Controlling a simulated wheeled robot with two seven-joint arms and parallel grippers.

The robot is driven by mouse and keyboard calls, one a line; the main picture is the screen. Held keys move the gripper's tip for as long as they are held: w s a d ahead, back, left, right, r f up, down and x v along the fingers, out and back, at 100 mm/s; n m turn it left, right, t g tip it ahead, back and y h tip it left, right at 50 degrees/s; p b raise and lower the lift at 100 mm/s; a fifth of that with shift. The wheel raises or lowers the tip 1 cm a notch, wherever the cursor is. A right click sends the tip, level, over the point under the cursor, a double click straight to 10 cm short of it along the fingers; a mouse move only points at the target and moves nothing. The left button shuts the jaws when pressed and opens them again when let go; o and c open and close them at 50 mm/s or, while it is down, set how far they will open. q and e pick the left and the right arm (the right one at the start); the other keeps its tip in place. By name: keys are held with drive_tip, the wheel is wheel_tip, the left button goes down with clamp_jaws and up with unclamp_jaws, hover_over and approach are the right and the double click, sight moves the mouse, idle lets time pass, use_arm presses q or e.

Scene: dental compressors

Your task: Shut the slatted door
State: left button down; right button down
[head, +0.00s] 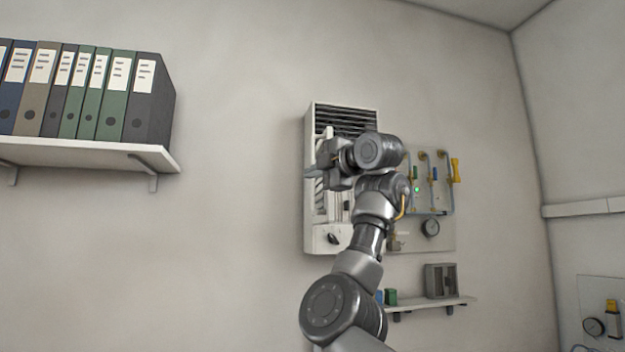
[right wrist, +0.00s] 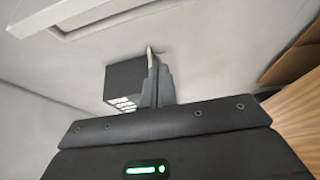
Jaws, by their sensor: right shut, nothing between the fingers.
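A white wall cabinet (head: 322,243) hangs in the middle of the head view. Dark horizontal slats (head: 345,119) show at its top, and a dark knob sits near its bottom. My right arm covers much of its front, so I cannot tell how far the slatted door stands open. My right gripper (head: 311,174) is in front of the cabinet's left side, pointing left, shut and empty. Its closed fingers (right wrist: 154,76) also show in the right wrist view. I cannot tell whether they touch the cabinet. My left gripper is in neither view.
A shelf (head: 90,151) with several binders (head: 97,92) is on the wall at the left. Right of the cabinet are a pipe panel with a gauge (head: 430,227) and a small shelf (head: 432,305) below. The wall between the binder shelf and cabinet is bare.

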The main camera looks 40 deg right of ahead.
sight(313, 181)
drive_tip(key=w+d+r+p, duration=0.1)
drive_tip(key=w+r+p, duration=0.1)
drive_tip(key=w+p, duration=0.6)
drive_tip(key=d, duration=0.1)
drive_tip(key=s+d, duration=0.1)
drive_tip(key=s+d+p, duration=0.1)
drive_tip(key=d, duration=0.1)
drive_tip(key=shift+f, duration=0.1)
drive_tip(key=shift+w, duration=0.1)
